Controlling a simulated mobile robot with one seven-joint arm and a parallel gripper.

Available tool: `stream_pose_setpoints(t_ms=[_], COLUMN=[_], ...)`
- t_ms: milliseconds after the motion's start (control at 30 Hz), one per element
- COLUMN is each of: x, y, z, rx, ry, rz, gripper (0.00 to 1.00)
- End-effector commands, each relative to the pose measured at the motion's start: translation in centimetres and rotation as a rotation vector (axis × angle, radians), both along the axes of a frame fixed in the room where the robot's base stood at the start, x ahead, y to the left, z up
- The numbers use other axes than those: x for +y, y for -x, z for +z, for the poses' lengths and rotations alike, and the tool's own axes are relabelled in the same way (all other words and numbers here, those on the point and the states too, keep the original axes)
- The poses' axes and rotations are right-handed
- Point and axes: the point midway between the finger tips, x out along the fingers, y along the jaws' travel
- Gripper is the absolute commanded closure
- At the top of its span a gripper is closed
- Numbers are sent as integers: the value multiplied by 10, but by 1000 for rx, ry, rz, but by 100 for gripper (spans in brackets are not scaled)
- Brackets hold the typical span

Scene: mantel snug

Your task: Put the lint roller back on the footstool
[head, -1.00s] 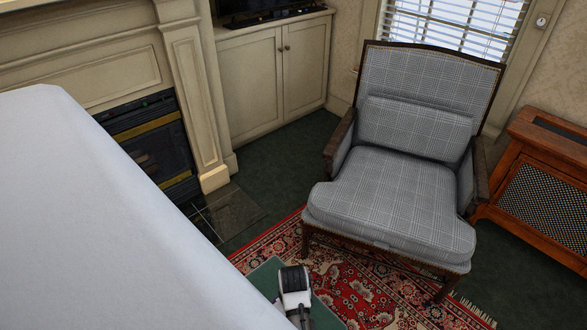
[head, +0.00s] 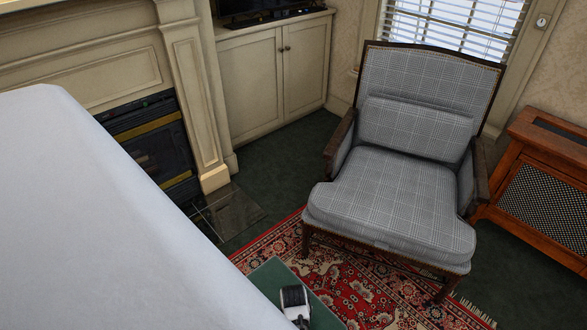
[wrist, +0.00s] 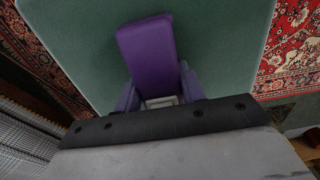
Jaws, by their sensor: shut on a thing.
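The lint roller (wrist: 147,50) shows as a purple block in the wrist view, with its long part pointing up the picture. My gripper (wrist: 158,92) is shut on it, one finger on each side of its near end. Behind it is the flat green top of the footstool (wrist: 228,45). I cannot tell whether the roller touches that top. In the head view, part of the footstool (head: 266,277) shows at the bottom, with a white and black part of my arm over it. The roller and my fingertips cannot be made out there.
A grey plaid armchair (head: 395,195) stands behind the footstool on a red patterned rug (head: 350,285). A large pale surface (head: 90,220) fills the left of the head view and hides part of the footstool. A fireplace (head: 155,145) is at the left, a wooden cabinet (head: 550,180) at the right.

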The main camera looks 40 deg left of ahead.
Motion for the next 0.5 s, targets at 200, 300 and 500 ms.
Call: stream_pose_setpoints(t_ms=[200,300,500], x=[0,0,-1], y=[0,0,2], z=[-8,-12,-14], rx=[0,-1,2], ry=[0,0,1], rz=[0,0,1], gripper=[89,89,39])
